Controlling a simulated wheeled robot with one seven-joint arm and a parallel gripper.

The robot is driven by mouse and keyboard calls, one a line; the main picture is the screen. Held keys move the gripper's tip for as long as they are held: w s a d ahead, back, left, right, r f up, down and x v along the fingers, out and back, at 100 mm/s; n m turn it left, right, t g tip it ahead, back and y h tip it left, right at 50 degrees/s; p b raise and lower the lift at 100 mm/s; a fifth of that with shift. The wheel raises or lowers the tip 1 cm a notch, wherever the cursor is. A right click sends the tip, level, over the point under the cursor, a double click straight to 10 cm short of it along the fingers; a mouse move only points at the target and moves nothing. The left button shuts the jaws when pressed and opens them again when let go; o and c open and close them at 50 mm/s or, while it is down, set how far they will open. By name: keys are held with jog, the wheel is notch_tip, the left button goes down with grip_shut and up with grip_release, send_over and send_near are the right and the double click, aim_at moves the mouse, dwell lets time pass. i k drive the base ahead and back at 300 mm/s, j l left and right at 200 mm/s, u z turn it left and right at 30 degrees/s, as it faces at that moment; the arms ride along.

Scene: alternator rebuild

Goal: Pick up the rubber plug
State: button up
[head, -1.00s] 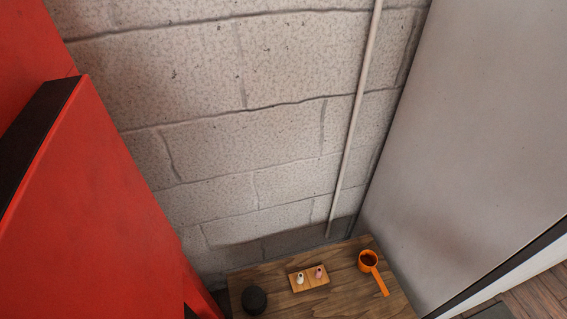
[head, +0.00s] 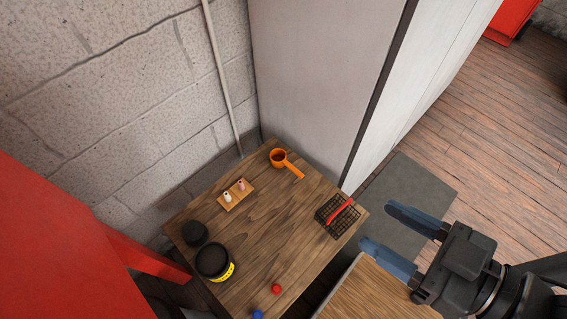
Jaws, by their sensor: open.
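I cannot tell for sure which thing is the rubber plug. A round dark lump (head: 194,233) sits at the table's left edge. A small red round piece (head: 276,289) and a blue one (head: 257,314) lie near the bottom of the view. A small wooden block holds a white piece (head: 227,197) and a pink piece (head: 241,185). My gripper (head: 377,225) is open and empty at the right. Its two blue-grey fingers are apart from the things on the table.
The wooden table (head: 265,235) stands in the wall corner. It bears a black, yellow-banded tub (head: 226,272), an orange ladle-like cup (head: 292,169) and a black mesh tray (head: 331,221) with a red-handled item. A wooden surface (head: 375,295) lies below my gripper. The table's middle is clear.

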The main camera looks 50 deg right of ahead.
aim_at(275, 289)
jog(key=k+u, duration=0.4)
jog(key=k, duration=0.45)
